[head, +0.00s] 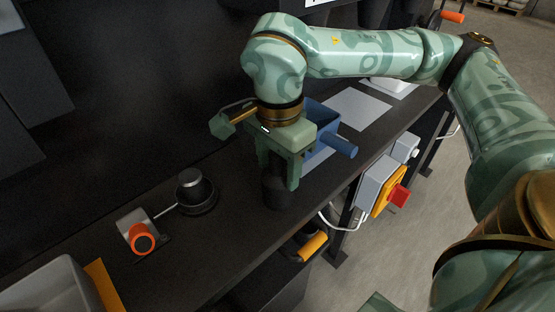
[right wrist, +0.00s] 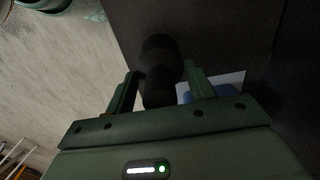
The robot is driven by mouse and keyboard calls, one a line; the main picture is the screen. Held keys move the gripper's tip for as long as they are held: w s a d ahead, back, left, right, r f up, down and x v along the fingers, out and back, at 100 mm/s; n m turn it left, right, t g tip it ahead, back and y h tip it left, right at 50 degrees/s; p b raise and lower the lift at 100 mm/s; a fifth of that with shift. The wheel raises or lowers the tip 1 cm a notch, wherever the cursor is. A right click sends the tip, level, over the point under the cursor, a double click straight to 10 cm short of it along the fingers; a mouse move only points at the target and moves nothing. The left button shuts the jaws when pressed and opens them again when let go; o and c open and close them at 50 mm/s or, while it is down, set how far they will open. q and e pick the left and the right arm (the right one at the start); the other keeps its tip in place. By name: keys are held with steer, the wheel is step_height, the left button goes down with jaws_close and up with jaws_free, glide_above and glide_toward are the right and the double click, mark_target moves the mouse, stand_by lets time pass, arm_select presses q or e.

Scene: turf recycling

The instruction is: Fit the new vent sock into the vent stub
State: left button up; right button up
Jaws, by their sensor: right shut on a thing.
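My right gripper (head: 276,180) points down over the dark bench, near its front edge. It is shut on a dark, rounded piece, likely the vent sock (head: 277,194), whose lower end sticks out below the fingers. The right wrist view shows the black piece (right wrist: 160,68) between the two fingers (right wrist: 163,88). Whether its lower end touches the bench is too dark to tell. A dark round fitting with a grey top (head: 195,188) stands on the bench to the left, apart from the gripper. I cannot tell whether it is the vent stub. My left gripper is not in view.
An orange-ringed fitting on a pale bracket (head: 140,238) sits left on the bench (head: 215,245). A blue bin with a handle (head: 325,133) stands behind the gripper. A grey container (head: 50,290) is front left.

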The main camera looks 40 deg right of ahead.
steer(key=o, duration=1.2)
steer(key=shift+c, duration=0.2)
steer(key=shift+r, duration=0.1)
arm_select(q)
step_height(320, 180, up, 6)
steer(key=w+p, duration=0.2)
steer(key=p, duration=0.4)
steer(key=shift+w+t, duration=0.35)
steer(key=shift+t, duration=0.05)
arm_select(e)
step_height(320, 180, up, 16)
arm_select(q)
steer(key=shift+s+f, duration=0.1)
arm_select(e)
steer(key=shift+s, duration=0.1)
